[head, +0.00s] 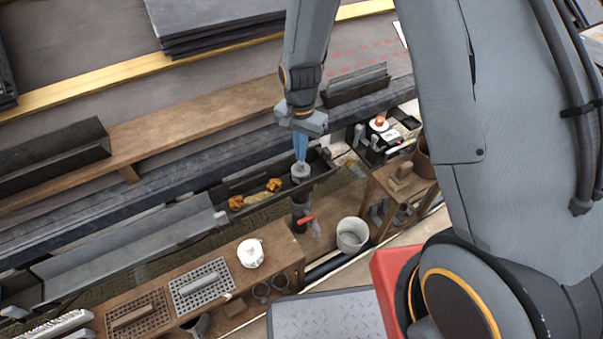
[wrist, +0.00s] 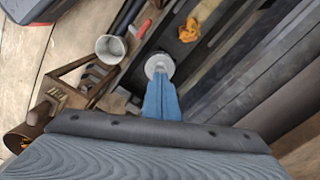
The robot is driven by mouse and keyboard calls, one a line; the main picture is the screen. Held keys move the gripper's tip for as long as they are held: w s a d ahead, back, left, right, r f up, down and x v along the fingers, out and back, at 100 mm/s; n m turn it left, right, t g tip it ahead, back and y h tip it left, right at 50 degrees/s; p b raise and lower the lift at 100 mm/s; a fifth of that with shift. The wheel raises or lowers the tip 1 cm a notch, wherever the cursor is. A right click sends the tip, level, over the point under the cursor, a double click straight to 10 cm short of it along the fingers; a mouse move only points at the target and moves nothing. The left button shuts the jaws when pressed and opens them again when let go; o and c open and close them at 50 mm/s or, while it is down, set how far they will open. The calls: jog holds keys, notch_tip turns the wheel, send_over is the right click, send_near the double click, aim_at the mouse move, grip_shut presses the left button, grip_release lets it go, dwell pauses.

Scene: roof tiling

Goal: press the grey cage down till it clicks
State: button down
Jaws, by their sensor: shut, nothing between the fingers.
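The grey cage (head: 300,173) is a small round piece at the right part of a dark gutter (head: 255,177). It also shows in the wrist view (wrist: 158,66) as a pale disc with a rounded top. My gripper (head: 301,158) points down with its blue fingers shut and nothing between them. In the wrist view the fingertips (wrist: 160,78) overlap the near edge of the cage. The tips are at or just above the cage's top; I cannot tell whether they touch. The cage's underside and its seat are hidden.
Crumpled orange leaves (head: 274,185) lie in the gutter left of the cage. A dark pipe (head: 299,208) and a red-handled tool (head: 306,219) are below it. A white bucket (head: 352,234) stands in front. A wooden bench (head: 275,240) is at the lower left.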

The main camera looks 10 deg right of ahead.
jog(key=shift+f, duration=0.65)
dwell(0.7)
jog(key=shift+r, duration=0.1)
dwell(0.4)
notch_tip(320, 180, up, 9)
jog(key=p, duration=0.7)
dwell(0.7)
